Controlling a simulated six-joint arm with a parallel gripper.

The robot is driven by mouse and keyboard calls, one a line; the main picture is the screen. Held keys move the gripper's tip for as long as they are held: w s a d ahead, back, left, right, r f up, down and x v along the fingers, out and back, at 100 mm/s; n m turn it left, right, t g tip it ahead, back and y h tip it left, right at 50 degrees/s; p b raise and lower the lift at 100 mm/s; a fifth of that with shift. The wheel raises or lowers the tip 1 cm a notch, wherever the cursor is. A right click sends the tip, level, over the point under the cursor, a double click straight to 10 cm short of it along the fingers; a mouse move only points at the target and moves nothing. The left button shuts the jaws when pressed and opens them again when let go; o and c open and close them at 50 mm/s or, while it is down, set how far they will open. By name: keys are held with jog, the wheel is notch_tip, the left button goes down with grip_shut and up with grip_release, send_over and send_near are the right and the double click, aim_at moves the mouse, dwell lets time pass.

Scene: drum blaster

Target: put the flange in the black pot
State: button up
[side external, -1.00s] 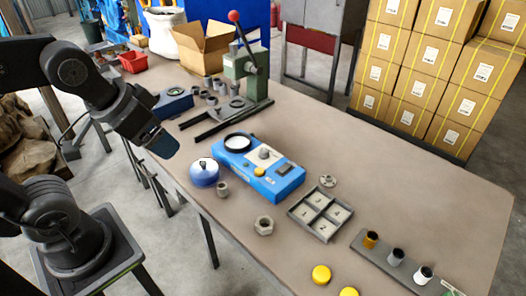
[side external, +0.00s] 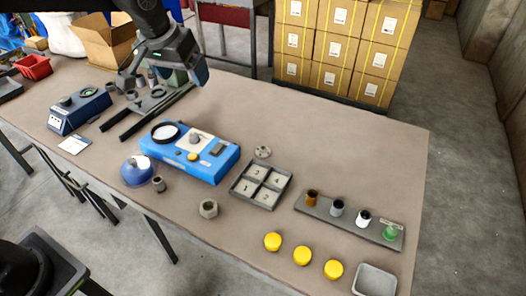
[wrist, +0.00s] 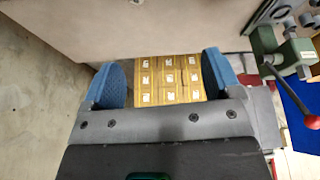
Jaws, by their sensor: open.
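The flange (side external: 262,152) looks to be the small grey disc with a raised hub, lying on the bench just behind the numbered tray. Small pots stand in a row on a grey strip at the right: an orange-brown one (side external: 312,198), a grey one (side external: 337,208), a white one (side external: 363,219) and a green one (side external: 390,231). Their tops look dark; I cannot tell which is the black pot. My gripper (side external: 163,78) is open and empty, above the back left of the bench, far from the flange. In the wrist view its blue fingers (wrist: 165,80) are wide apart.
A blue device (side external: 190,150), a blue lidded pot (side external: 137,170), a hex nut (side external: 208,209) and the numbered tray (side external: 262,184) stand mid-bench. Yellow caps (side external: 302,256) and a grey bin (side external: 375,280) are at the front right. The back right of the bench is clear.

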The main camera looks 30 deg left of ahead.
jog(key=w+d+f, duration=0.5)
jog(key=w+f, duration=0.6)
jog(key=w, duration=0.1)
jog(key=n+g, duration=0.1)
send_near(263, 148)
jog(key=x, duration=0.3)
jog(key=shift+w+f, duration=0.15)
jog(key=shift+f, duration=0.1)
jog(key=shift+x, duration=2.9)
jog(key=shift+c, duration=0.4)
jog(key=c, duration=0.9)
jog(key=shift+c, duration=0.8)
jog(key=shift+r, duration=0.1)
